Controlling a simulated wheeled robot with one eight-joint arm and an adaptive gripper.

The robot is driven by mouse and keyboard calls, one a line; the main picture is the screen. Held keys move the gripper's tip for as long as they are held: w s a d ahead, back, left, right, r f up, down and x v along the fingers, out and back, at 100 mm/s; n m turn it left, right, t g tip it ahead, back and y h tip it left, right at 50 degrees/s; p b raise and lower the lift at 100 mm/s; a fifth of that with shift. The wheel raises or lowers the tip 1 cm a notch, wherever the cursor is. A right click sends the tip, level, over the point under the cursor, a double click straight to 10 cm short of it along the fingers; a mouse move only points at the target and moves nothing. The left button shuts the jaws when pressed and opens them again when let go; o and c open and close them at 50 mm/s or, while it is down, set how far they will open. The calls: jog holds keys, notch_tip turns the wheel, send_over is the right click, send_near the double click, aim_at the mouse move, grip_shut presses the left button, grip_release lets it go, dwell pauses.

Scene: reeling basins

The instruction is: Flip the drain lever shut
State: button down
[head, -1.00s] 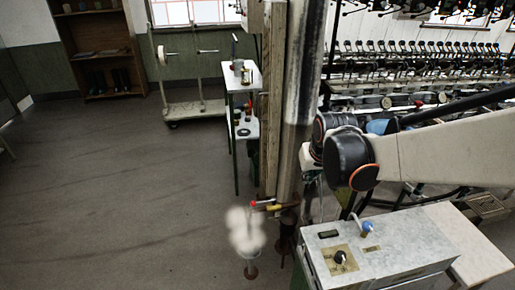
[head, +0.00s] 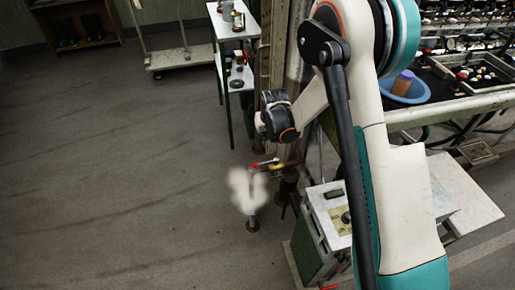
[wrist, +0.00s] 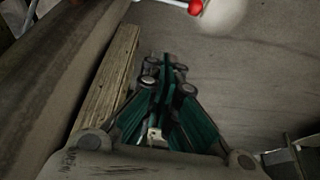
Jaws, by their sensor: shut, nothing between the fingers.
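A small lever with a red tip (head: 257,165) sits low on the pipework beside the wooden post, with a yellow part (head: 277,168) next to it. White steam (head: 247,190) shows just below and left of the red tip. In the wrist view, the red tip (wrist: 196,7) is at the top edge on a pale rod, with the steam beside it. My gripper (wrist: 165,65) is shut and empty, apart from the lever. In the head view, the end of my arm is above the lever, and the fingers cannot be made out.
A wooden post (wrist: 108,80) stands close left of my gripper, with a thick pipe (wrist: 50,75) beyond it. A grey control box (head: 325,210) stands right of the lever. A white side table (head: 236,28) is behind.

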aim_at(266, 162)
jog(key=shift+w+a+f, duration=0.25)
jog(key=shift+w+f, duration=0.05)
jog(key=shift+f, duration=0.25)
jog(key=shift+w+a+f, duration=0.25)
jog(key=shift+f, duration=0.3)
notch_tip(266, 162, down, 10)
jog(key=b, duration=0.5)
jog(key=shift+s, duration=0.25)
jog(key=shift+w+d, duration=0.1)
jog(key=shift+d, duration=0.05)
